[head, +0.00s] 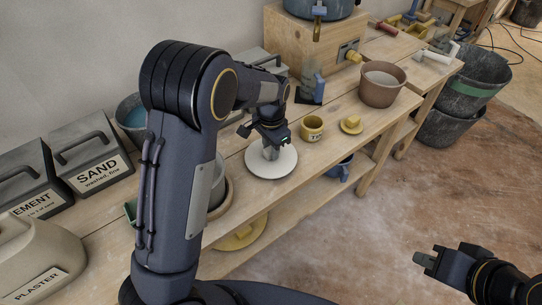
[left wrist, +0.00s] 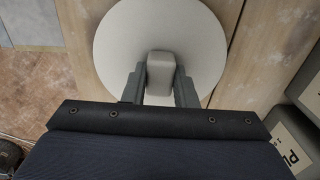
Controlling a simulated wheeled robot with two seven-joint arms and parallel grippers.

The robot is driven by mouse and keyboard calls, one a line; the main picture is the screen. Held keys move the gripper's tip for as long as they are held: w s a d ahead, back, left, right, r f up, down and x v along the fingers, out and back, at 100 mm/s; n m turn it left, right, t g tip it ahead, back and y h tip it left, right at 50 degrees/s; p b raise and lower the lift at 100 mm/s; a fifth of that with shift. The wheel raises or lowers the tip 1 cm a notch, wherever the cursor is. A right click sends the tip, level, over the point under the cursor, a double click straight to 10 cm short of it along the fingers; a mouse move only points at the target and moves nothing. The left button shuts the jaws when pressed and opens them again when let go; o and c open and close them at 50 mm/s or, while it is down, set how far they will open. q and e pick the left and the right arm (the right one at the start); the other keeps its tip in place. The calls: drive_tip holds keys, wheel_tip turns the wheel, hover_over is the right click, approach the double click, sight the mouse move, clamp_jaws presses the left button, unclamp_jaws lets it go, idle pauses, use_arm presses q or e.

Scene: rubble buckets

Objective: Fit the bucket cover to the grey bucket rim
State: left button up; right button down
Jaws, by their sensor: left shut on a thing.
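The bucket cover (head: 283,167) is a flat white disc with a grey knob. My left gripper (head: 271,143) is shut on the knob, with a finger on each side of it in the left wrist view (left wrist: 159,85). The cover looks level over the wooden bench; I cannot tell if it touches the bench. A grey bucket (head: 217,183), mostly hidden behind my left arm, seems to stand in a brown dish left of the cover. My right gripper (head: 426,260) is empty at the lower right, away from the bench; its jaw opening is unclear.
A wooden box (head: 310,55) is behind. Sand (head: 90,152) and cement bins are at left. Dark buckets (head: 475,85) stand on the floor.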

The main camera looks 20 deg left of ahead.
use_arm(q)
drive_tip(key=shift+r, duration=0.1)
drive_tip(key=shift+r, duration=0.55)
drive_tip(key=r, duration=0.2)
drive_tip(key=shift+s+d+r, duration=0.15)
drive_tip(key=shift+s+r, duration=0.05)
drive_tip(key=shift+r, duration=0.15)
drive_tip(key=s+d+r, duration=0.5)
drive_tip(key=s+r, duration=0.4)
drive_tip(key=s, duration=0.3)
drive_tip(key=shift+s+p, duration=0.3)
drive_tip(key=o, duration=0.4)
drive_tip(key=c, duration=0.4)
